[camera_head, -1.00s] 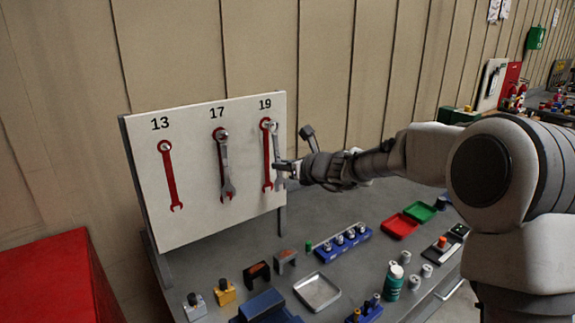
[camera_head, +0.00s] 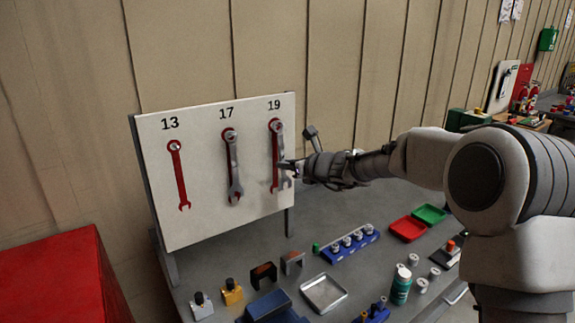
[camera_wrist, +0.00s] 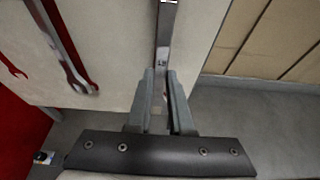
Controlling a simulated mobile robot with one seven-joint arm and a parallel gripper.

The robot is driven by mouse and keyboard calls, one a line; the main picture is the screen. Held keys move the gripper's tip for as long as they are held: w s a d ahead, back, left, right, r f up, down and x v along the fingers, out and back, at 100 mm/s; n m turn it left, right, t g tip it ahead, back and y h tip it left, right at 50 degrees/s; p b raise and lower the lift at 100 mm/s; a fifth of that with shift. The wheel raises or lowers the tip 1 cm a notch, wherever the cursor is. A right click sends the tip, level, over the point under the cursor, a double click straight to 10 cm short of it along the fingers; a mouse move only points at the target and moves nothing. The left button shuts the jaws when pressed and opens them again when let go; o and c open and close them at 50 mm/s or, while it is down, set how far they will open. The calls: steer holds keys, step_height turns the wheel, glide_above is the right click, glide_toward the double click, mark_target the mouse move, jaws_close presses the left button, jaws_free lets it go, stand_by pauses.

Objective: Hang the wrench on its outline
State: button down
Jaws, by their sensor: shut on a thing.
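A white board (camera_head: 205,198) stands upright with red wrench outlines under the numbers 13, 17 and 19. My gripper (camera_head: 284,166) is shut on a grey wrench (camera_head: 280,146) in front of the 19 outline (camera_head: 274,170). The wrench is upright, its upper end at the outline's top, its shaft a little right of the red. In the wrist view the wrench (camera_wrist: 164,35) runs up from between my fingers (camera_wrist: 160,92). Whether its upper end is on the peg cannot be told.
Another wrench (camera_head: 234,170) hangs over the 17 outline; the 13 outline (camera_head: 181,178) is bare. The bench below holds a metal tray (camera_head: 323,292), a blue socket rail (camera_head: 350,245), red and green trays (camera_head: 408,229) and a green can (camera_head: 401,286). A red cabinet (camera_head: 60,275) stands at left.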

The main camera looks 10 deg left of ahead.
steer(key=c, duration=0.7)
jaws_free()
steer(key=shift+c, duration=0.2)
steer(key=v, duration=1.7)
steer(key=s+d+n+g+h, duration=0.2)
steer(key=s+n, duration=0.7)
steer(key=s, duration=0.1)
steer(key=s+d+f+n+g+h, duration=0.1)
steer(key=s+d+f+n+h, duration=0.2)
steer(key=s+d+n, duration=0.5)
steer(key=s+d+f+n+g+h, duration=0.1)
steer(key=s+d+f+n+h, duration=0.3)
steer(key=s+d+n, duration=0.5)
steer(key=s+d+h, duration=0.1)
steer(key=s, duration=0.2)
steer(key=shift+s+d+h+b, duration=0.2)
steer(key=shift+s+h+b, duration=0.1)
steer(key=shift+s, duration=0.1)
